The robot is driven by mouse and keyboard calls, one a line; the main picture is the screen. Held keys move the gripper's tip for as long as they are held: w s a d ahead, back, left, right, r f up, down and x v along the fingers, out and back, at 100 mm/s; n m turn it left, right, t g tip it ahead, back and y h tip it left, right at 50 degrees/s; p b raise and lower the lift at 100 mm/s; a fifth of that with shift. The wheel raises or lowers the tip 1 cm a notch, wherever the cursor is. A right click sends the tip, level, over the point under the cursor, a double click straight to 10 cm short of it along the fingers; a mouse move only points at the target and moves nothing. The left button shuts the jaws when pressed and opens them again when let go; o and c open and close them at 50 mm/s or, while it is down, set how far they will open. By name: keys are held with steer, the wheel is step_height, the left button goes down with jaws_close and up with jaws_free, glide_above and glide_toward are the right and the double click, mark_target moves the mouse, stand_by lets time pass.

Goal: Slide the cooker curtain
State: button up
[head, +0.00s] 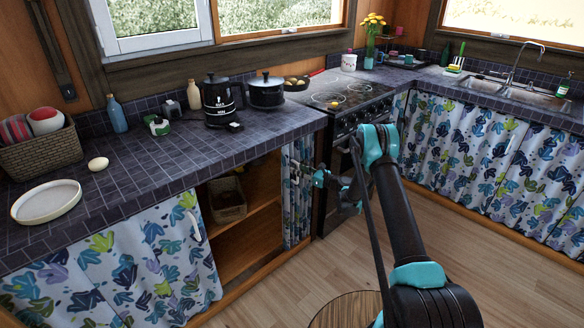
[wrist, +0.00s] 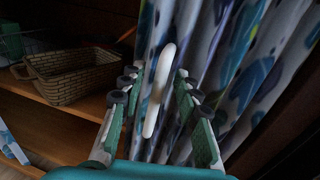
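The patterned cooker curtain (head: 297,195) hangs bunched in narrow folds at the right end of the left counter's opening, beside the cooker (head: 345,105). Its folds also fill the middle and right of the wrist view (wrist: 235,60). A white upright handle (wrist: 158,90) stands out from this curtain. My gripper (head: 318,177) is in front of the curtain. In the wrist view, its two fingers are spread, one on each side of the handle, with a visible gap to each. Its fingertips in the head view are small and partly merge with the curtain.
Left of the bunched curtain, the cupboard is open, with wooden shelves and a wicker basket (head: 227,198). A second patterned curtain (head: 130,265) with a white handle (head: 194,226) covers the left part. The counter (head: 180,150) overhangs both.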

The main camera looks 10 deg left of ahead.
steer(key=shift+w+a, duration=0.1)
steer(key=shift+a, duration=0.15)
jaws_close()
stand_by(0.3)
